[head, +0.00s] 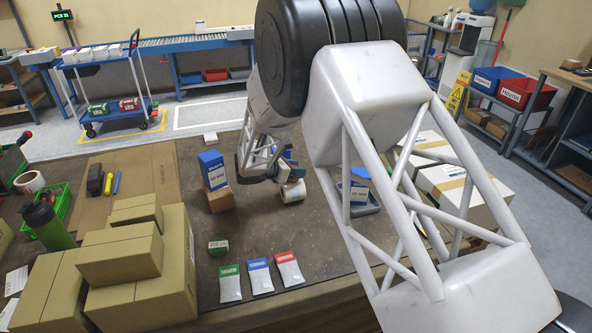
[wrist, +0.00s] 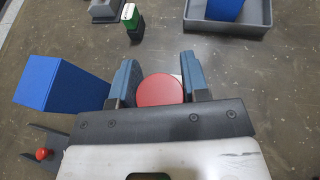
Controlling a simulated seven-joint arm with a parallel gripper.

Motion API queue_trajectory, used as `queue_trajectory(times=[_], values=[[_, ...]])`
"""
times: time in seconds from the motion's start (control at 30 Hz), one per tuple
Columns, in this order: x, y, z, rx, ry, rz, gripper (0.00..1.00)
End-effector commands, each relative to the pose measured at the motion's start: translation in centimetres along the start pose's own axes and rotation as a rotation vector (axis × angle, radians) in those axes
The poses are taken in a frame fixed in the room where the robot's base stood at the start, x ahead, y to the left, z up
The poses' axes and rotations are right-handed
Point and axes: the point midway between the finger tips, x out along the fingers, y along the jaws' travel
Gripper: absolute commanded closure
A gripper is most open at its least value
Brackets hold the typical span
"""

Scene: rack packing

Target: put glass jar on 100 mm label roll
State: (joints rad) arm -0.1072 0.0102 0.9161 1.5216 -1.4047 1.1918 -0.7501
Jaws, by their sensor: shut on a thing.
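My gripper (head: 284,172) is low over the middle of the table in the head view, partly hidden by my arm. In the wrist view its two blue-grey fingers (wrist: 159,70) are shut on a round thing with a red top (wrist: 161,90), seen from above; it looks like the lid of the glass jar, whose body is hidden. A white roll-shaped thing (head: 293,192), which looks like the label roll, is right at the gripper in the head view. A small white edge shows behind the red lid in the wrist view. I cannot tell whether jar and roll touch.
A grey tray (wrist: 258,27) holding a blue thing lies to the right. A green tin (head: 218,246) and several packets (head: 260,276) lie nearer. Stacked cartons (head: 140,262) fill the left front.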

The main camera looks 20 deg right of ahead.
Motion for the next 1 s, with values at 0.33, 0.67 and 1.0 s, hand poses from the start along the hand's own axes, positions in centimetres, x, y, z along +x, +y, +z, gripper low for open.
queue_trajectory(times=[0.33,0.67,1.0], values=[[0.1,0.0,-0.2,0.000,0.000,0.000,0.32],[0.1,0.0,-0.1,0.000,0.000,0.000,0.32],[-2.0,0.0,0.0,-0.001,-0.001,0.001,0.32]])
